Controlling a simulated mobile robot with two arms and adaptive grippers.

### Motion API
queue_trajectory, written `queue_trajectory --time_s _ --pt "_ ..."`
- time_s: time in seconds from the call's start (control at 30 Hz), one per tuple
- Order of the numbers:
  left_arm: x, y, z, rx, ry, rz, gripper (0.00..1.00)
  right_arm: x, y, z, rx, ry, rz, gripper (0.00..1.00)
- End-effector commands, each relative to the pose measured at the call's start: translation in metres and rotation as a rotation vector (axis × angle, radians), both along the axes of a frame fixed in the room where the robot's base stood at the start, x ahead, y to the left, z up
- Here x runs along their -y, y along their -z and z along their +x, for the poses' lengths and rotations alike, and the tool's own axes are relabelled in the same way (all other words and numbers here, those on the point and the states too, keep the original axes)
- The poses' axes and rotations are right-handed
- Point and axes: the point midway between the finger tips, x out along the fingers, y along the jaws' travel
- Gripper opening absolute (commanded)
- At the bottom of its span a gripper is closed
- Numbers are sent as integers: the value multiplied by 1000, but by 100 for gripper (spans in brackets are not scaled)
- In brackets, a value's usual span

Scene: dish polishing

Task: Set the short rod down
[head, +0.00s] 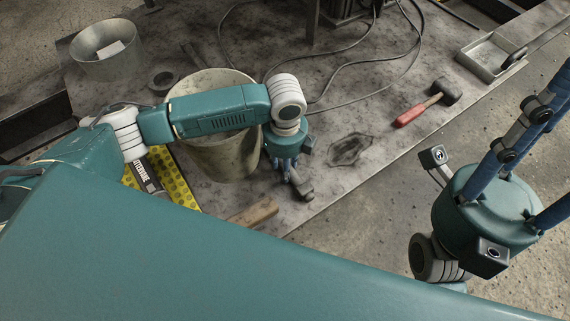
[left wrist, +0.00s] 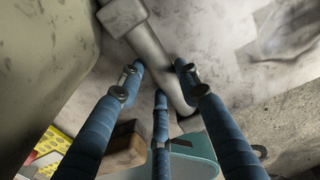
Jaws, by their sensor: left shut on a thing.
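Whether the rod touches the table is hard to tell. My right gripper (head: 535,145) is at the right, away from the table, its fingertips cut off by the picture edge.
A large pale bucket (head: 222,170) stands close left of my left gripper. A wooden block (head: 254,213) lies near the front edge. A yellow mat (head: 180,188), a red-handled mallet (head: 418,109) and a metal tray (head: 474,62) are further off. The table around the dark stain (head: 350,150) is free.

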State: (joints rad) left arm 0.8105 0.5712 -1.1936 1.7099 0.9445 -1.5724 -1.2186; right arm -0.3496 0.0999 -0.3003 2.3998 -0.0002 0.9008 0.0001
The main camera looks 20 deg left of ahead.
Motion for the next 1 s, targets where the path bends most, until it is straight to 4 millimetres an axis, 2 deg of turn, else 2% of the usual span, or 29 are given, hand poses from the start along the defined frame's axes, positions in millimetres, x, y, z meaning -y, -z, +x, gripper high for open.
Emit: queue_trajectory --time_s 0.07,0.1,0.17,0.2,0.5,0.73,0.9,1.0 --pt "1 -1 2 4 0 -3 0 0 -1 0 -1 0 0 40" --pt "0 2 0 0 0 0 38 0 -1 0 -1 0 0 40" --pt "0 2 0 0 0 0 50 0 -1 0 -1 0 0 40" --pt "0 2 0 0 0 0 52 0 -1 0 -1 0 0 40" --pt "0 1 0 1 0 -1 52 0 0 0 -1 0 0 40" --pt "0 -33 0 1 1 -1 52 0 -19 0 1 0 0 40" --pt "1 -56 0 2 1 -1 52 -10 -13 45 -190 12 -62 40" --pt "0 -62 0 1 0 -1 52 -16 -2 68 -293 16 -93 40"
